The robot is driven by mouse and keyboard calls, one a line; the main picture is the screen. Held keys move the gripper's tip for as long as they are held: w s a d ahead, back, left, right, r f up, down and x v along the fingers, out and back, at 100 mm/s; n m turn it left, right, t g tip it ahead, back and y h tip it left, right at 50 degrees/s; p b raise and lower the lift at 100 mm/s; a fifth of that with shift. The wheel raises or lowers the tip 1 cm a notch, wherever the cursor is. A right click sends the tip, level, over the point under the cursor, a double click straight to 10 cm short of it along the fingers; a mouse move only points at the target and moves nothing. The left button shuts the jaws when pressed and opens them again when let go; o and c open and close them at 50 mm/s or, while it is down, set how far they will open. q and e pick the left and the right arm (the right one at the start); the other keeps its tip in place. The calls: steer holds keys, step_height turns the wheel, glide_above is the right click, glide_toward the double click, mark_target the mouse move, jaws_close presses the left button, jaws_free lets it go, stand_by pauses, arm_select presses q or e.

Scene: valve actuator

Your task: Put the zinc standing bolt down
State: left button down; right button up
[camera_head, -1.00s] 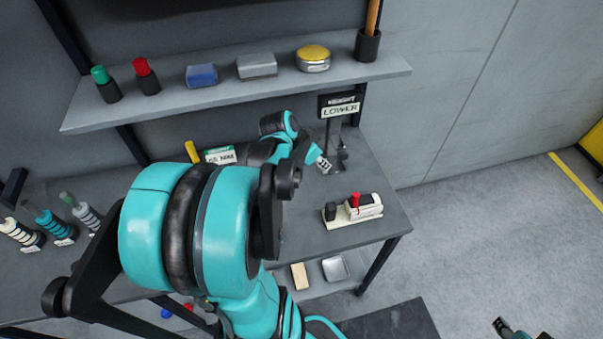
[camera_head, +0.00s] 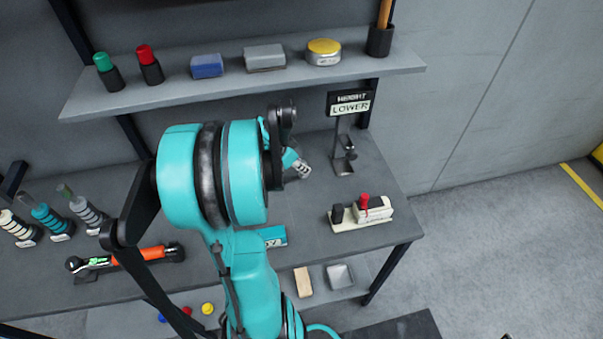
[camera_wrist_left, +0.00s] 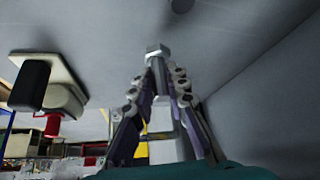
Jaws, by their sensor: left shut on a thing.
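The zinc bolt (camera_wrist_left: 157,50) shows in the left wrist view as a silver hex head with a short shank, gripped between the fingertips. My left gripper (camera_wrist_left: 158,70) is shut on it. In the head view my left gripper (camera_head: 297,165) is above the back right part of the bench (camera_head: 310,210), left of the sign stand. The bolt cannot be made out there, and my arm covers much of the bench. My right gripper is not in view.
A stand with a HEIGHT LOWER sign (camera_head: 350,105) is at the back right. A cream block with a red knob (camera_head: 361,212) sits near the right edge. An orange-handled tool (camera_head: 125,257) lies on the left. A shelf (camera_head: 230,88) with several items hangs above.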

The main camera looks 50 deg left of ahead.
mark_target(301, 174)
arm_select(q)
step_height(301, 174, down, 3)
steer(key=shift+r+b, duration=0.1)
steer(key=shift+b, duration=0.3)
steer(key=shift+r, duration=0.1)
steer(key=shift+f, duration=0.2)
steer(key=c, duration=1.5)
jaws_free()
